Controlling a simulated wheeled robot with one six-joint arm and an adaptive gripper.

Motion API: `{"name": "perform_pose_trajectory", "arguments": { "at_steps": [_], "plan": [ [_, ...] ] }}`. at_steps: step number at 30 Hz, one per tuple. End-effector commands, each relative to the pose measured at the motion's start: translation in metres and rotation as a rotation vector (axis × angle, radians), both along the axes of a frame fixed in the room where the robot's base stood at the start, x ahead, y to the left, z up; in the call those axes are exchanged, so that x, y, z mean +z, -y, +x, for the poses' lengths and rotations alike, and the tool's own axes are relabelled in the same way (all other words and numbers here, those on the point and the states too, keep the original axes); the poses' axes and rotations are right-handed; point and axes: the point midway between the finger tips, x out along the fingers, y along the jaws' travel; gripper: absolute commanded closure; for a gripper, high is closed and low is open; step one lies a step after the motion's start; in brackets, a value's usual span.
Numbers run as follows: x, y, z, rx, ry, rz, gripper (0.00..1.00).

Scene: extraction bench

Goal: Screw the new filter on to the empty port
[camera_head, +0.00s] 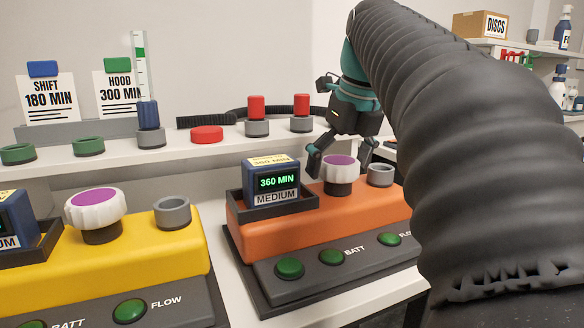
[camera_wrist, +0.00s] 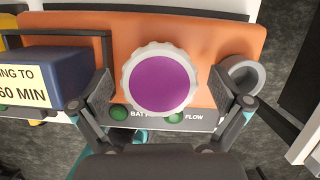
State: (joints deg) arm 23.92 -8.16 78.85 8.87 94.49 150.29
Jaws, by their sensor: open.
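A white ribbed filter with a purple top (camera_head: 339,170) sits upright on a dark stem on the orange unit. It also fills the middle of the wrist view (camera_wrist: 161,82). My gripper (camera_head: 341,160) is open, with one finger on either side of this filter; in the wrist view (camera_wrist: 161,92) small gaps seem to show at both sides, and contact is hard to judge. To the right of the filter is an empty grey ring port (camera_head: 380,181), partly beside my right finger in the wrist view (camera_wrist: 246,73). A similar filter (camera_head: 96,213) and empty grey port (camera_head: 172,213) are on the yellow unit.
A blue box reading 360 MIN (camera_head: 274,182) sits in a dark tray left of the gripper. Red-capped posts (camera_head: 257,112), a gauge tube (camera_head: 140,68) and green rings (camera_head: 88,147) stand on the shelf behind. Green buttons (camera_head: 290,268) line the front.

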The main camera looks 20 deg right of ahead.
Motion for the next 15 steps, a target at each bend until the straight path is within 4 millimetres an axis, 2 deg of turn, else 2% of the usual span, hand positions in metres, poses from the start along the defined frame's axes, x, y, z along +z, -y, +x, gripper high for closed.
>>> {"name": "perform_pose_trajectory", "arguments": {
  "at_steps": [5, 15],
  "plan": [
    [-0.0001, 0.0007, 0.0003, 0.099, 0.000, 0.001, 0.00],
    [0.0000, 0.0008, 0.0005, 0.466, 0.000, 0.002, 0.00]
  ]
}}
